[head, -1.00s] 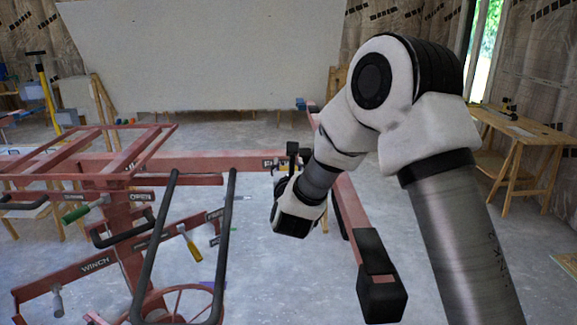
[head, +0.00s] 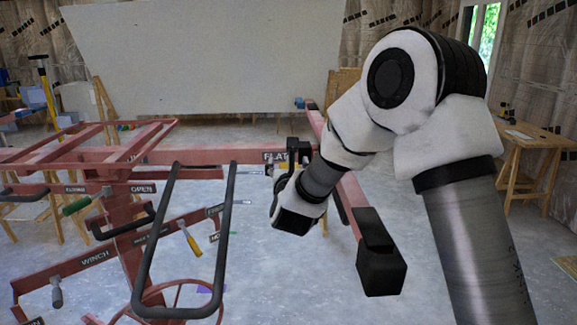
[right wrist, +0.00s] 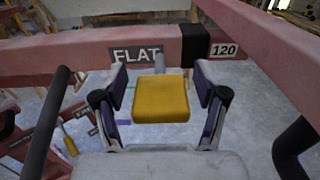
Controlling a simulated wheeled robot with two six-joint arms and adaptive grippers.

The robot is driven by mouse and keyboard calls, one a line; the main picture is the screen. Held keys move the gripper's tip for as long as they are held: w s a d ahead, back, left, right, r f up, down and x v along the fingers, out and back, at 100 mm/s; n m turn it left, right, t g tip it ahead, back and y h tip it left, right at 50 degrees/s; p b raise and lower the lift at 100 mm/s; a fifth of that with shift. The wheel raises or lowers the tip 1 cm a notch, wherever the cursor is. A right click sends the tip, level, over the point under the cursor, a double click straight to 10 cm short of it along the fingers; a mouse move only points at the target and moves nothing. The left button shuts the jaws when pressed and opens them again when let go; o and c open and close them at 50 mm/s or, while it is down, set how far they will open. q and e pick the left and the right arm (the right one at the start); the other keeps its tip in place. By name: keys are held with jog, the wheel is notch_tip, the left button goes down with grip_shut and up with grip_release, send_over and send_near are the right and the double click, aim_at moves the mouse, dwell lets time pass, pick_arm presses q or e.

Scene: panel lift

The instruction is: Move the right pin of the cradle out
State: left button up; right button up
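The pin's yellow handle (right wrist: 161,100) hangs in front of the red cradle beam (right wrist: 70,55), below a black collar (right wrist: 194,45) between the FLAT and 120 labels. A grey shaft shows behind the handle. In the right wrist view, my right gripper (right wrist: 162,88) is open, with one finger on each side of the handle and narrow gaps between. My left gripper is not in view.
A black U-shaped handle bar (head: 225,245) stands left of my right wrist. A black-ended red arm (head: 381,268) is to its right. Another yellow handle (head: 192,243) sits lower on the lift. A large pale panel (head: 205,60) and a wooden table (head: 525,140) are behind.

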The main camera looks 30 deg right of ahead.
jog(key=shift+s+a+r, duration=0.15)
jog(key=shift+s+a, duration=0.05)
jog(key=v, duration=1.1)
jog(key=shift+s+a, duration=0.2)
jog(key=shift+s, duration=0.05)
